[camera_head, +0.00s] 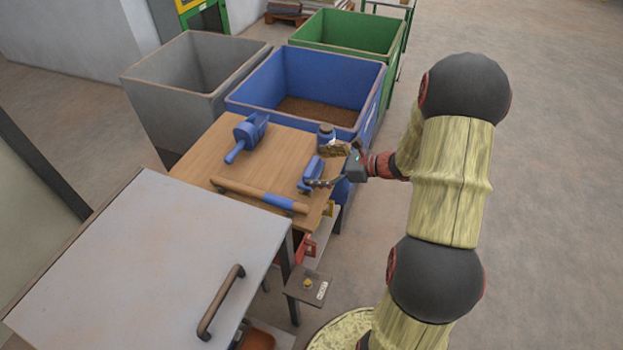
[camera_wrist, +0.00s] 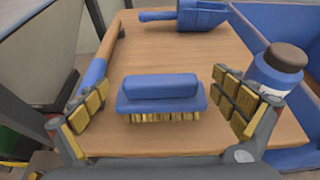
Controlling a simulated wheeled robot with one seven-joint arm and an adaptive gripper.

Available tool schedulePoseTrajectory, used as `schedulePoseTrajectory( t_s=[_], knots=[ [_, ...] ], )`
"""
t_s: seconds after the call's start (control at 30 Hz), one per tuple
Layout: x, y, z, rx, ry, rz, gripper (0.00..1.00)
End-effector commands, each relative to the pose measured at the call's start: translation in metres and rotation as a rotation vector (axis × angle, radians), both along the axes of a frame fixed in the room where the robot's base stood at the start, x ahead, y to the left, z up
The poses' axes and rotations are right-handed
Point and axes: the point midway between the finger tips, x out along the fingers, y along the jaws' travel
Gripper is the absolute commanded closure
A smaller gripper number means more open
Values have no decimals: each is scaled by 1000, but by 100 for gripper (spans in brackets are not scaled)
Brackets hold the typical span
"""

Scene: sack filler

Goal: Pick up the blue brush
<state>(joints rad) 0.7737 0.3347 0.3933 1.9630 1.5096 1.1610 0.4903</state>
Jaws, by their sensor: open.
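The blue brush (camera_wrist: 161,97) lies on the wooden table, bristles down, with yellowish bristles showing along its near side. In the head view the brush (camera_head: 312,170) is near the table's right edge, partly hidden by my gripper. My gripper (camera_head: 335,168) is open at the table's right side. In the wrist view my gripper's two padded fingers (camera_wrist: 163,108) stand to the left and right of the brush, with gaps on both sides. Nothing is held.
A wooden handle with a blue section (camera_head: 262,195) lies left of the brush. A blue scoop (camera_head: 248,135) lies farther back. A blue jar with a dark lid (camera_wrist: 281,68) stands close to the right finger. A blue bin (camera_head: 240,103) stands behind the wooden table (camera_head: 205,160).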

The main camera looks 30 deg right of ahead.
Motion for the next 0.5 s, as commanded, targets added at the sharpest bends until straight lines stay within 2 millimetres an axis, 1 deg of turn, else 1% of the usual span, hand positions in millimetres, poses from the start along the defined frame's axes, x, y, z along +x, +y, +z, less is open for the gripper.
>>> schedulePoseTrajectory(
  t_s=[0.2, 0.5],
  knots=[
    [1, 0, 1, 0, 0, -1, 3],
    [1, 0, 0, 0, 0, -1, 20]
  ],
)
